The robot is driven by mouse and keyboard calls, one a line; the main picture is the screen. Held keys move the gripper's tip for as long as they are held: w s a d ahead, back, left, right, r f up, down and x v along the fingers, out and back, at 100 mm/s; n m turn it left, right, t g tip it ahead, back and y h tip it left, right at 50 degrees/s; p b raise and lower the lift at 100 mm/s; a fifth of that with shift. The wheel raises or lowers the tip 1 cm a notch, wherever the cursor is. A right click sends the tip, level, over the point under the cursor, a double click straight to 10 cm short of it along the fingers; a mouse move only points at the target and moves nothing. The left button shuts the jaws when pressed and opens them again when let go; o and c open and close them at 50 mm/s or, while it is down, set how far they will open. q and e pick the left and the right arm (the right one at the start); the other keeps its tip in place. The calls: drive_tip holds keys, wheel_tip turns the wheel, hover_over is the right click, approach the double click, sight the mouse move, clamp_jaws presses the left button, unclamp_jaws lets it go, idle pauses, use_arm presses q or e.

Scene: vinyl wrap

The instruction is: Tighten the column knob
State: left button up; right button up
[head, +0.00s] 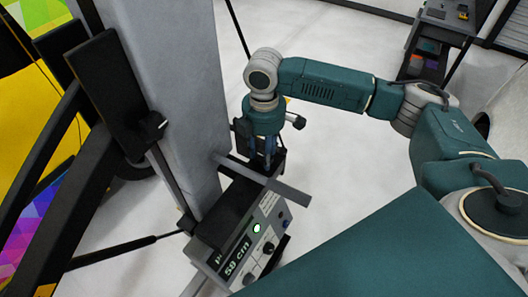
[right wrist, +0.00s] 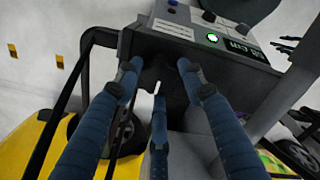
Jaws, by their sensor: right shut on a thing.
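My right gripper (head: 264,160) reaches down beside the grey column (head: 178,85), just behind the control box (head: 262,232). Its blue fingers also show in the right wrist view (right wrist: 158,80). They are shut around a dark part (right wrist: 165,72) at the box's edge, which looks like the column knob. The fingers and the dark surroundings hide most of its shape. The control box also shows in the right wrist view (right wrist: 190,32), with a lit green button. Its display reads 59 cm in the head view. My left gripper is not in view.
Black frame bars (head: 75,165) and yellow and coloured panels (head: 30,110) stand left of the column. A grey flat bar (head: 270,180) crosses above the control box. A dark cart (head: 435,45) stands at the back right. The pale floor (head: 330,165) right of the box is clear.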

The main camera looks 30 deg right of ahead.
drive_tip(key=m, duration=0.4)
drive_tip(key=shift+w+m, duration=0.1)
drive_tip(key=shift+m, duration=0.2)
drive_tip(key=m, duration=0.4)
drive_tip(key=shift+r+m, duration=0.1)
drive_tip(key=shift+m, duration=0.2)
drive_tip(key=m, duration=0.4)
drive_tip(key=shift+m, duration=2.4)
drive_tip(key=o, duration=1.2)
drive_tip(key=shift+r, duration=0.15)
wheel_tip(320, 180, up, 12)
drive_tip(key=shift+f, duration=0.15)
